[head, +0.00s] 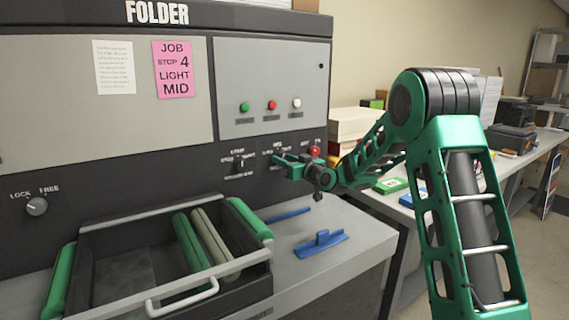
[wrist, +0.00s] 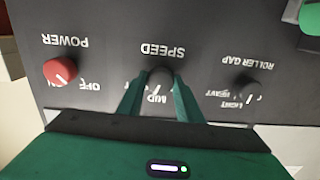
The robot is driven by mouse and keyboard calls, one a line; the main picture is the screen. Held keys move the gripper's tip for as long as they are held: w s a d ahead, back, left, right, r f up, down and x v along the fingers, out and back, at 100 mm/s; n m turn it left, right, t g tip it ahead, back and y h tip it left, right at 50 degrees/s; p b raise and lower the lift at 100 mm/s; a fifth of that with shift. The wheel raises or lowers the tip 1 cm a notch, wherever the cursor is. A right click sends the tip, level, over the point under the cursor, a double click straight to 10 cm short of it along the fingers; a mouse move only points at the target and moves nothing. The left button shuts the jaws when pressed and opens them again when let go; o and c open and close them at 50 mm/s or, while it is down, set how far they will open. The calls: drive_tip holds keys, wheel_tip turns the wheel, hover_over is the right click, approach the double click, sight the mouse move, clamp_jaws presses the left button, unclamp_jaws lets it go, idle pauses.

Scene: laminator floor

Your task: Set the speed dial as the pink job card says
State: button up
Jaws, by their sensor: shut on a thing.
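The pink job card (head: 173,70) on the folder's front reads JOB, STOP 4, LIGHT, MID. In the wrist view the labels are upside down. The dark speed dial (wrist: 160,74) sits by the SPEED label, between the fingers of my gripper (wrist: 160,92). The jaws are shut on the dial. The MID mark shows between the fingers; the dial's pointer and its other marks are hidden or unclear. In the head view my gripper (head: 280,161) is at the dark lower panel, and the dial is hidden behind it.
The red power knob (wrist: 60,71) and black roller gap dial (wrist: 247,88) flank the speed dial. The lock knob (head: 37,206) is at far left.

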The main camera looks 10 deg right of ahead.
drive_tip(key=shift+d+f+n, duration=0.1)
drive_tip(key=shift+n, duration=0.9)
drive_tip(key=shift+d+f+n, duration=0.1)
drive_tip(key=shift+n, duration=0.9)
drive_tip(key=o, duration=1)
drive_tip(key=shift+o, duration=0.2)
drive_tip(key=shift+a+r, duration=0.1)
drive_tip(key=v, duration=1)
drive_tip(key=shift+s, duration=0.35)
